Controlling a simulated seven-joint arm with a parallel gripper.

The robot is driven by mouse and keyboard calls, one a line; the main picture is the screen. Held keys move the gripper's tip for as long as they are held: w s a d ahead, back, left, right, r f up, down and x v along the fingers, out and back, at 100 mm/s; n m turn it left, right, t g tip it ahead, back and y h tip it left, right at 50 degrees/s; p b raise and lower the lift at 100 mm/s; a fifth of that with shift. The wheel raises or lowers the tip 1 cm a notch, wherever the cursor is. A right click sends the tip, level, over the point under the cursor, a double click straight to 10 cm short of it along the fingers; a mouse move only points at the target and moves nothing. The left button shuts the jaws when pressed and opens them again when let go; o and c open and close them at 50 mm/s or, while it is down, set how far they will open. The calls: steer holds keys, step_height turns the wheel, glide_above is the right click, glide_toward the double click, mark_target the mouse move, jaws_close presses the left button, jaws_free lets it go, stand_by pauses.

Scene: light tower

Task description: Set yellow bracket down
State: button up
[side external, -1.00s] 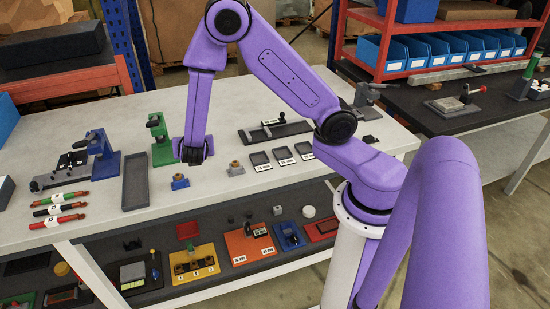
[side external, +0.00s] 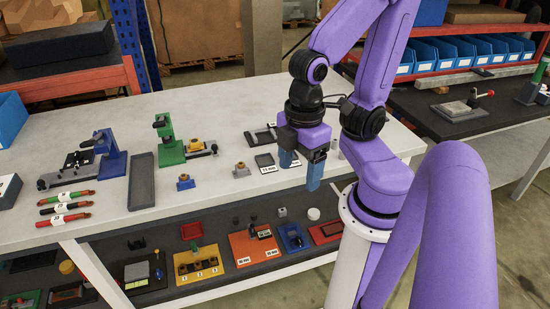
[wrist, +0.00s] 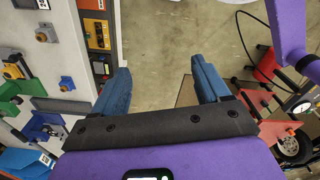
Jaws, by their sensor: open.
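The yellow bracket (side external: 195,145) appears as a small yellow piece on a grey base on the table, right beside the green stand (side external: 167,145). In the wrist view a yellow piece (wrist: 12,71) shows at the left edge, next to the green part. My gripper (side external: 301,172) is over the right front edge of the table, well to the right of the bracket. Its blue fingers are apart with nothing between them, as the wrist view also shows (wrist: 161,72). Exactly how the bracket sits on the base is too small to tell.
A grey block with a brass-coloured knob (side external: 240,169) and a small blue part (side external: 185,182) stand at the front. Labelled dark trays (side external: 264,160) lie near my gripper. A long grey tray (side external: 142,182) and a blue fixture (side external: 110,160) are left. Bare table lies behind.

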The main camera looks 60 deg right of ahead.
stand_by(0.4)
steer(key=w+a+f+m+g+y, duration=0.25)
steer(key=w+m+g+y, duration=0.4)
steer(key=m, duration=0.85)
steer(key=m+t+h, duration=0.2)
steer(key=m+t, duration=1.6)
steer(key=m, duration=1.1)
glide_above(198, 141)
steer(key=s+d, duration=0.3)
steer(key=s, duration=0.4)
steer(key=s+d, duration=0.3)
steer(key=s, duration=0.5)
step_height(198, 141, down, 8)
steer(key=x, duration=1.8)
steer(key=shift+d+r, duration=0.1)
steer(key=shift+r, duration=0.05)
